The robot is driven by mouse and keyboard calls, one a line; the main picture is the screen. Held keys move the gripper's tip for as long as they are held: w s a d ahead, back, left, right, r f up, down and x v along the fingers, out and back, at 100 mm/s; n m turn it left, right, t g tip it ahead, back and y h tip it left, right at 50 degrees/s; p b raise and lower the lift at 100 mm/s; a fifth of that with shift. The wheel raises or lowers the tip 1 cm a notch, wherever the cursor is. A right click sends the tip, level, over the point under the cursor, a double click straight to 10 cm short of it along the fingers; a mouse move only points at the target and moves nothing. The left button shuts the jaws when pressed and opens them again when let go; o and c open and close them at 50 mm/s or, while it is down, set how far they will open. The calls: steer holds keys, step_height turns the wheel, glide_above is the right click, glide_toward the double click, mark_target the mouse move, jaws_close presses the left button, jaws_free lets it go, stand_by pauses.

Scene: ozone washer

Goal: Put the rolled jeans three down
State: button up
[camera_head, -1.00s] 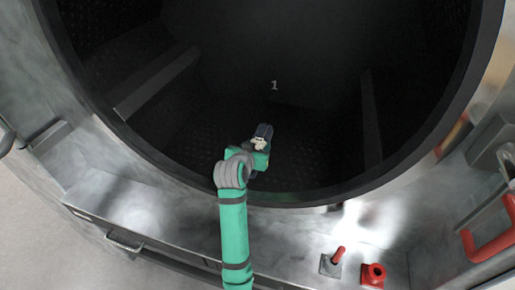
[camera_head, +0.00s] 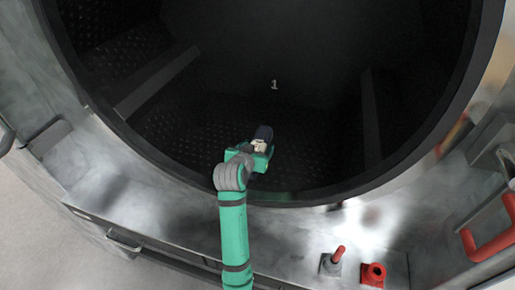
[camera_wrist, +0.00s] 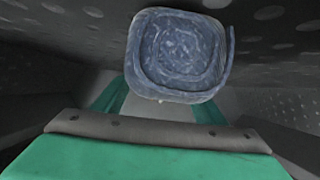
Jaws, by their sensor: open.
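The rolled jeans (camera_head: 264,131) are a dark blue roll low inside the black washer drum (camera_head: 205,130). In the wrist view the jeans (camera_wrist: 178,52) show their spiral end, upper middle, close in front of my gripper. My gripper (camera_head: 260,147) reaches through the drum opening and is open. In the wrist view the green fingers of my gripper (camera_wrist: 160,100) show at both sides just below the roll. The roll hides the fingertips in part. I cannot tell whether the fingers touch it.
The round metal rim (camera_head: 425,165) surrounds my arm's way in. Ribs (camera_head: 155,82) stand along the perforated drum wall on both sides. A red-knobbed lever (camera_head: 333,261), a red fitting (camera_head: 373,274) and a red handle (camera_head: 488,238) are at the lower right.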

steer(key=v, duration=1.1)
steer(key=shift+s+a+r, duration=0.1)
steer(key=shift+s, duration=0.15)
